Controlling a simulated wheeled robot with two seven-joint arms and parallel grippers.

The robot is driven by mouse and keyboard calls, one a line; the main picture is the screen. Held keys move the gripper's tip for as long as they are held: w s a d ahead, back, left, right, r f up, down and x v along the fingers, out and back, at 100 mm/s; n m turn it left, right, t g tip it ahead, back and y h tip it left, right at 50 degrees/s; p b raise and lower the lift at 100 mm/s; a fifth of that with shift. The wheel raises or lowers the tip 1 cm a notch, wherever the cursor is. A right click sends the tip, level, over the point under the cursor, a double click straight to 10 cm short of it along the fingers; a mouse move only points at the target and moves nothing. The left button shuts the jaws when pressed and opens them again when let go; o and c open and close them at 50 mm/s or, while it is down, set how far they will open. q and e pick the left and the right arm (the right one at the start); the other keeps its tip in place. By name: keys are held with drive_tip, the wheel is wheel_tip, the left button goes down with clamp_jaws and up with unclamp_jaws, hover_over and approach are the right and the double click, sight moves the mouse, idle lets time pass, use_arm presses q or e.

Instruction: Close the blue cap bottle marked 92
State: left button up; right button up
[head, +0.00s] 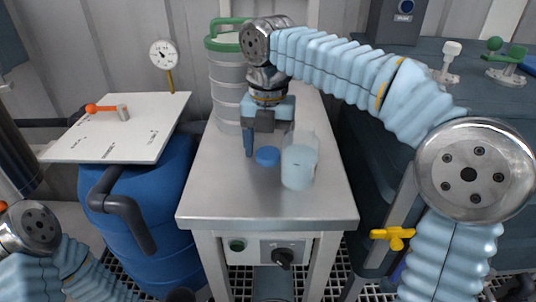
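A translucent pale bottle (298,168) stands upright on the steel table, with a small dark mark on its front that is too small to read. No cap shows on its top. A blue cap (267,156) sits just left of the bottle, apparently on the tabletop. My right gripper (268,148) points down over the cap, its fingers apart. The left finger shows left of the cap, and the other is partly hidden behind the bottle. I see no clear contact with the cap. My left gripper is out of view; only part of my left arm shows at lower left.
The steel table (230,190) is clear in front of the cap and bottle. A ribbed grey vessel with a green rim (225,85) stands behind at left. A blue barrel (150,200) under a white panel (125,135) is left of the table. A dark counter (430,75) stands at right.

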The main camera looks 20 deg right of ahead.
sight(268, 151)
drive_tip(key=c, duration=0.8)
drive_tip(key=shift+r, duration=0.1)
drive_tip(key=shift+r, duration=0.2)
wheel_tip(268, 151, up, 2)
drive_tip(key=shift+r+p, duration=0.2)
drive_tip(key=shift+p, duration=0.25)
drive_tip(key=s+a+r, duration=0.2)
drive_tip(key=a+r, duration=0.1)
drive_tip(key=a, duration=0.1)
drive_tip(key=s+a+r+p, duration=0.1)
drive_tip(key=s+a+r, duration=0.1)
drive_tip(key=a+r, duration=0.1)
drive_tip(key=s+a+r, duration=0.2)
drive_tip(key=a+r, duration=0.2)
drive_tip(key=a, duration=0.1)
drive_tip(key=shift+s+a+p, duration=0.15)
drive_tip(key=shift+s+p, duration=0.15)
drive_tip(key=shift+s, duration=0.1)
